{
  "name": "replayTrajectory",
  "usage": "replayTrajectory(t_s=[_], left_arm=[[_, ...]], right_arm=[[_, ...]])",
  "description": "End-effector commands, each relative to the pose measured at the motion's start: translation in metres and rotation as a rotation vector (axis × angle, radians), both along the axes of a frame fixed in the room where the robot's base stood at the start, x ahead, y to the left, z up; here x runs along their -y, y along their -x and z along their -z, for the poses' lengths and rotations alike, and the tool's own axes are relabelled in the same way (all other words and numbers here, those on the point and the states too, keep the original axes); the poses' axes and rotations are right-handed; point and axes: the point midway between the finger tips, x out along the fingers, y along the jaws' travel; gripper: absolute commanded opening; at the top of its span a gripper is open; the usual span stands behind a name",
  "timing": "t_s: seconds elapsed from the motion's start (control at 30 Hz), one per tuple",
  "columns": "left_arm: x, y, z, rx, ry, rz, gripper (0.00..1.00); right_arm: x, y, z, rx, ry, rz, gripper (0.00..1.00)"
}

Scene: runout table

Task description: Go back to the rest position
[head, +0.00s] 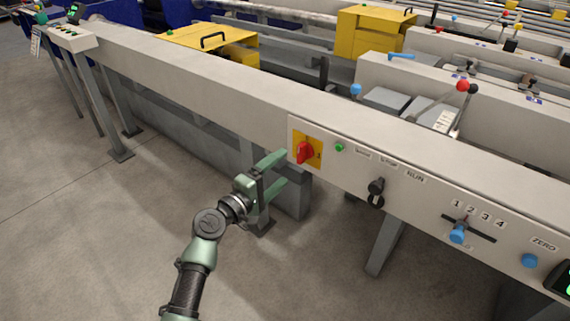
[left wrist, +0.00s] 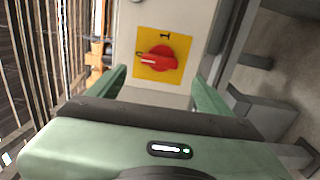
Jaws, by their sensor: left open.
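My left gripper (head: 278,173) is open and empty, at the left end of the runout table's control panel (head: 352,158). In front of its fingers is a red rotary switch (head: 304,152) on a yellow plate. In the left wrist view the red switch (left wrist: 158,58) lies beyond and between the two open green fingers (left wrist: 160,90), with a gap between them and it. The fingers do not touch the switch. My right gripper is in neither view.
The panel also carries a green button (head: 339,147), a black selector (head: 376,188), a blue slider knob (head: 457,234) and a blue button (head: 530,260). Red and black levers (head: 462,100) stand behind. Yellow covers (head: 376,32) sit further back. The floor (head: 90,230) at left is clear.

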Motion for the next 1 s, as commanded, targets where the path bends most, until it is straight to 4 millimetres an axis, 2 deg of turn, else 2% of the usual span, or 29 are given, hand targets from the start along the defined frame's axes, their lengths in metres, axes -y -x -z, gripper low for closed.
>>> replayTrajectory(t_s=[0.43,0.57,0.67,0.77,0.8,0.9,1.0], left_arm=[[0.000,0.001,0.001,-0.001,-0.004,0.001,0.80],[0.001,0.021,0.021,-0.003,-0.104,0.030,0.80],[0.001,0.059,0.058,-0.011,-0.296,0.091,0.80],[-0.007,0.114,0.108,-0.037,-0.561,0.182,0.80],[-0.013,0.138,0.126,-0.052,-0.668,0.223,0.80],[-0.035,0.195,0.163,-0.100,-0.916,0.322,0.80],[-0.058,0.239,0.185,-0.149,-1.096,0.400,0.80]], right_arm=[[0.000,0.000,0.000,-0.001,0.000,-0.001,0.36],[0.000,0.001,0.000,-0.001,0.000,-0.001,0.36],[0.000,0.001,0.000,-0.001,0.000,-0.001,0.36],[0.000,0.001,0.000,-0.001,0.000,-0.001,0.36],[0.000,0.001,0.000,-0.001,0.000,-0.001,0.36],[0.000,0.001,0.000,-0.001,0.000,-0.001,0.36],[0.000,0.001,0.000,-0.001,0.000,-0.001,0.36]])
